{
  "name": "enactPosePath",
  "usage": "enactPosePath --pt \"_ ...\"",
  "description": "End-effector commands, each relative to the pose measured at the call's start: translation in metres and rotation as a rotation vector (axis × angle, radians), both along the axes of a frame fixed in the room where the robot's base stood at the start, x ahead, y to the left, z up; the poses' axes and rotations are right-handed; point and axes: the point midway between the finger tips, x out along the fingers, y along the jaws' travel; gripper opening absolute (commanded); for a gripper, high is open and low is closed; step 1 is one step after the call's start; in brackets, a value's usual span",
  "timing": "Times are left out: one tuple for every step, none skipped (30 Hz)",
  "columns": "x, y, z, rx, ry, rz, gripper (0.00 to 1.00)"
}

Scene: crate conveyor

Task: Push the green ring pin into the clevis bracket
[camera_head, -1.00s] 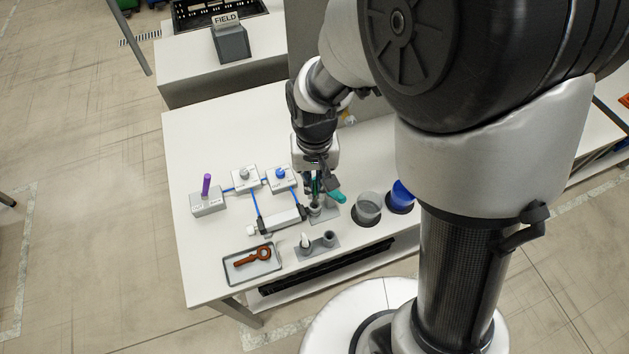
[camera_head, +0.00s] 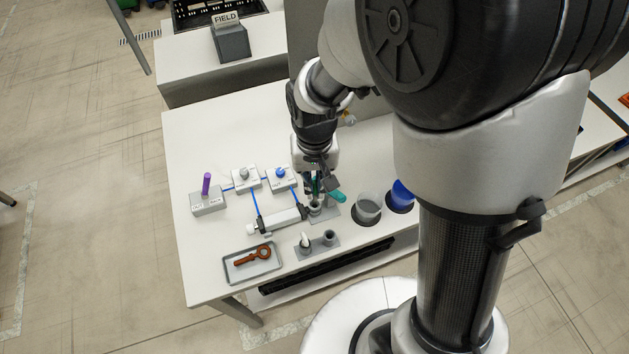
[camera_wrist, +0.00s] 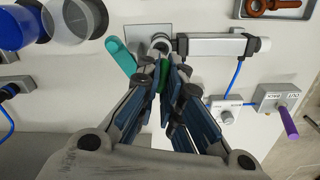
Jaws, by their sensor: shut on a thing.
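The green ring pin (camera_wrist: 164,74) is between my gripper's fingers (camera_wrist: 168,80), which are shut on it; only a strip of green shows in the wrist view. The clevis bracket (camera_wrist: 160,42) is a grey round fitting on a grey plate, just beyond the fingertips and beside the end of a silver cylinder (camera_wrist: 213,46). In the head view my gripper (camera_head: 316,190) is over the bracket (camera_head: 315,209), and the fingers hide much of the pin. I cannot tell how deep the pin sits. A teal handle (camera_wrist: 120,56) lies beside the bracket.
A clear cup (camera_head: 368,208) and a blue cup (camera_head: 401,196) stand to the right. A tray (camera_head: 236,278) with a brown-red ring tool (camera_head: 252,257) is at the front left. Valve blocks (camera_head: 245,180) with blue hoses and a purple lever (camera_head: 206,184) are at the left.

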Motion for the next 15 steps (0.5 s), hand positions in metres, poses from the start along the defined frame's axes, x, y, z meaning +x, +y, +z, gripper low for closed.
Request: enactPosePath --pt "0.0000 0.0000 0.0001 0.000 0.000 0.000 0.00" --pt "0.0000 0.0000 0.0002 0.000 0.000 0.000 0.00" --pt "0.0000 0.0000 0.0002 0.000 0.000 0.000 0.00" --pt "0.0000 0.0000 0.0002 0.000 0.000 0.000 0.00" --pt "0.0000 0.0000 0.0001 0.000 0.000 0.000 0.00" --pt "0.0000 0.0000 0.0000 0.000 0.000 0.000 0.00" --pt "0.0000 0.0000 -0.0002 0.000 0.000 0.000 0.00" --pt "0.0000 0.0000 -0.0005 0.000 0.000 0.000 0.00" --pt "0.0000 0.0000 -0.0012 0.000 0.000 0.000 0.00" --pt "0.0000 0.0000 -0.0018 0.000 0.000 0.000 0.00" --pt "0.0000 0.0000 -0.0024 0.000 0.000 0.000 0.00" --pt "0.0000 0.0000 -0.0035 0.000 0.000 0.000 0.00" --pt "0.0000 0.0000 -0.0043 0.000 0.000 0.000 0.00" --pt "0.0000 0.0000 -0.0051 0.000 0.000 0.000 0.00" --pt "0.0000 0.0000 -0.0062 0.000 0.000 0.000 0.00"
